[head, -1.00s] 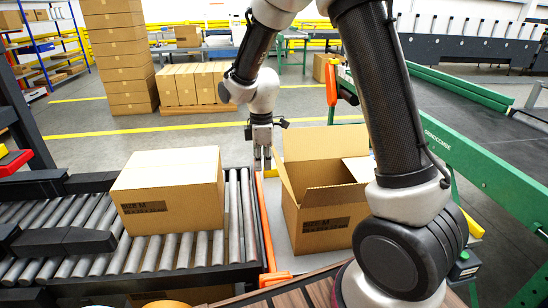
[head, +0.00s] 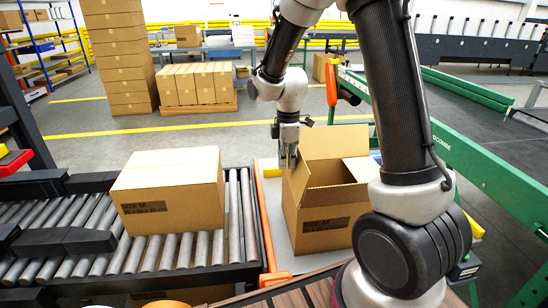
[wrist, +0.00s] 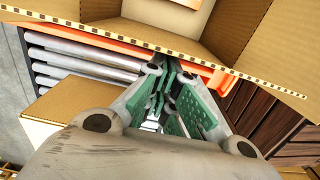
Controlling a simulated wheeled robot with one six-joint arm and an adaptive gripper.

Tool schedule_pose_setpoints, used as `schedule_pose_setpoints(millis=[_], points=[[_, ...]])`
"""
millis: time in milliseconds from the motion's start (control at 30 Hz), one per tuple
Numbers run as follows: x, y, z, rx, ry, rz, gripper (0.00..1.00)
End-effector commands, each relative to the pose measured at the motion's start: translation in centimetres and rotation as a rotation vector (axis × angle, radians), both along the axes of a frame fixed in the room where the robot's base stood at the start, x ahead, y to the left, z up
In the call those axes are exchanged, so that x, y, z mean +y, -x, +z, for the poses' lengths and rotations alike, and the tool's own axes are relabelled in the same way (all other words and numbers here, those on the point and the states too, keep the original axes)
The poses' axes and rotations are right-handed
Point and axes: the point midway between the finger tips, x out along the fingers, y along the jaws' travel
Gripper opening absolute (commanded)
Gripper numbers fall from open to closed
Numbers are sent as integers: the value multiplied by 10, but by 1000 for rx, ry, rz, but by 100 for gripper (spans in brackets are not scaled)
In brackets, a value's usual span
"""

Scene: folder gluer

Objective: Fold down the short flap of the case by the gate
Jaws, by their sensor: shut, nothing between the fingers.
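The open brown case (head: 325,222) marked SIZE M stands on a light plate to the right of the orange gate (head: 264,225). Its left short flap (head: 298,180) stands up at the left rim, close to upright. A tall far flap (head: 335,152) and a right flap (head: 362,168) are also up. My gripper (head: 288,165) points down at the left flap's far upper part, seemingly touching or very near it. In the wrist view my shut, empty gripper (wrist: 165,80) lies below a long cardboard edge (wrist: 150,52); contact cannot be told there.
A closed case (head: 170,190) sits on the roller conveyor (head: 190,253) left of the gate. A green machine frame (head: 490,185) runs along the right. Stacked cartons (head: 122,60) and a loaded pallet (head: 198,108) stand farther back on open floor.

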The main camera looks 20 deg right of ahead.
Motion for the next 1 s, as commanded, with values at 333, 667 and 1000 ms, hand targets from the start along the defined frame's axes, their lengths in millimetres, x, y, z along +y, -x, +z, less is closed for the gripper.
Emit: schedule_pose_setpoints(millis=[333, 667, 1000], points=[[-7, 1, 0, 0, 0, -3, 0], [-31, 6, -1, -1, 0, -1, 0], [-39, 7, -5, 0, 0, -4, 0]])
